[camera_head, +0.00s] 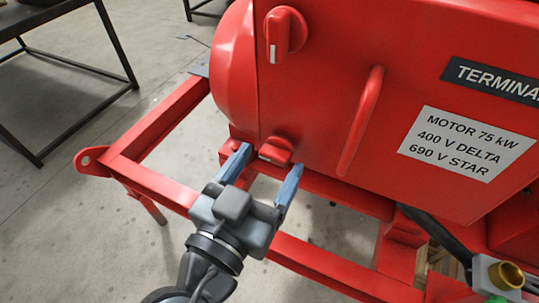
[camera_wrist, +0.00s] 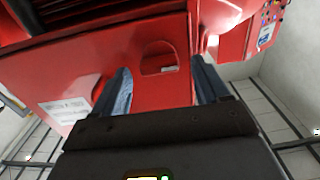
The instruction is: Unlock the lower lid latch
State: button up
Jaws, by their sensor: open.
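The lower lid latch (camera_head: 277,150) is a red rounded knob with a small white mark, low on the red terminal box lid. My gripper (camera_head: 270,160) is open, its two blue fingers on either side of this latch with gaps showing. In the wrist view the latch (camera_wrist: 157,57) lies between and beyond the fingertips (camera_wrist: 161,80), and nothing is held. I cannot tell whether a finger touches the lid. The upper latch (camera_head: 286,35) is a similar red knob with its white mark pointing down.
A red bar handle (camera_head: 361,120) stands out from the lid right of the latch. A white motor label (camera_head: 466,143) is further right. The red skid frame (camera_head: 160,182) runs below and left. A dark table frame (camera_head: 125,60) stands at upper left, with bare floor between.

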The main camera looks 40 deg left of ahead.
jog(key=shift+w+a, duration=0.15)
jog(key=shift+w, duration=0.55)
jog(key=shift+c, duration=0.4)
jog(key=c, duration=1)
